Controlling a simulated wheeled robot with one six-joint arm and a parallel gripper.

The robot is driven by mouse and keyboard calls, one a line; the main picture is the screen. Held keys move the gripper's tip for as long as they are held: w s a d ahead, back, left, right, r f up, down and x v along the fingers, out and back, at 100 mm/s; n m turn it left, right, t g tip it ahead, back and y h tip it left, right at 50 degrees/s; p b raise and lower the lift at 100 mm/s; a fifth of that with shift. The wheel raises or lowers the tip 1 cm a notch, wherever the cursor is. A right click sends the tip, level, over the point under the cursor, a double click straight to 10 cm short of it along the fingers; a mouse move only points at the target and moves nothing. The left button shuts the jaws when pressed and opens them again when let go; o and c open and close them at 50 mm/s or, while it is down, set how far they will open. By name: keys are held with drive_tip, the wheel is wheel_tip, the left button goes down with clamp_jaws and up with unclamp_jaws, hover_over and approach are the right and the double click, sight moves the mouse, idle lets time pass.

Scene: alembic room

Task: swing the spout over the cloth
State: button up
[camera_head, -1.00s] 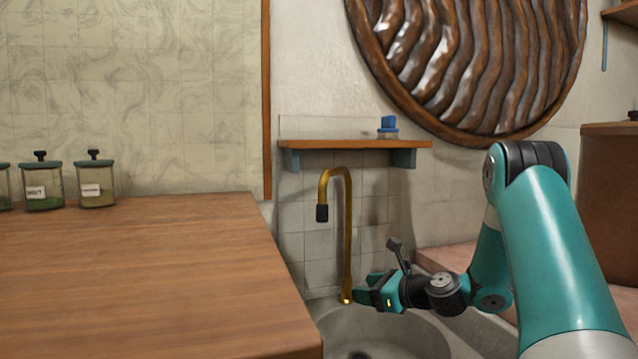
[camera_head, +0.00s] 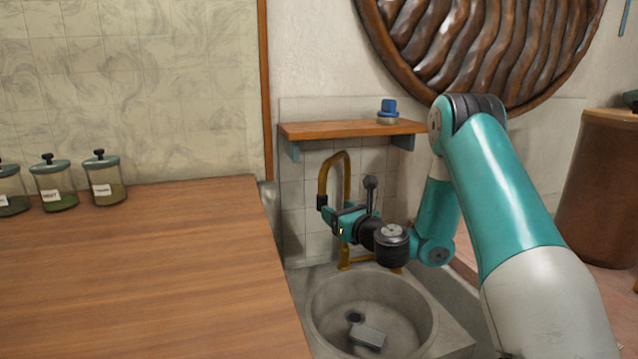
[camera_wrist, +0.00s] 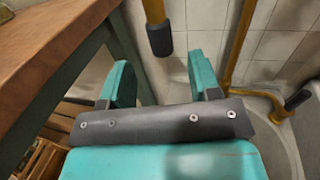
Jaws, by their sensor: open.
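The brass spout (camera_head: 325,180) rises behind the sink in a hooked curve. Its black nozzle (camera_head: 322,201) hangs down on the left side. My gripper (camera_head: 333,218) is open beside the nozzle, partly in front of the spout's upright. In the wrist view, the nozzle (camera_wrist: 160,40) appears beyond the gap between my two teal fingers (camera_wrist: 161,82); I cannot tell whether they touch it. A small grey folded-looking piece, perhaps the cloth (camera_head: 368,336), lies in the basin near the drain.
The round grey basin (camera_head: 318,318) is below my arm. A wooden counter (camera_head: 170,270) with several lidded jars (camera_head: 105,180) stands left. A wooden shelf (camera_head: 335,130) with a blue-topped item (camera_head: 388,110) is above the spout.

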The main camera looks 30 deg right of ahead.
sight(325, 200)
drive_tip(key=shift+w+r+p, duration=0.2)
drive_tip(key=shift+w+p, duration=0.85)
drive_tip(key=shift+p, duration=1.05)
drive_tip(key=shift+w+r+p, duration=0.2)
drive_tip(key=shift+w+p, duration=0.85)
drive_tip(key=shift+p, duration=1)
drive_tip(key=w+p, duration=0.2)
drive_tip(key=p, duration=0.1)
drive_tip(key=shift+w+p, duration=0.25)
drive_tip(key=shift+p, duration=0.15)
drive_tip(key=shift+w+f, duration=0.35)
drive_tip(key=shift+w, duration=0.55)
drive_tip(key=shift+w+f, duration=0.1)
drive_tip(key=shift+w, duration=0.45)
drive_tip(key=shift+c, duration=0.5)
clamp_jaws()
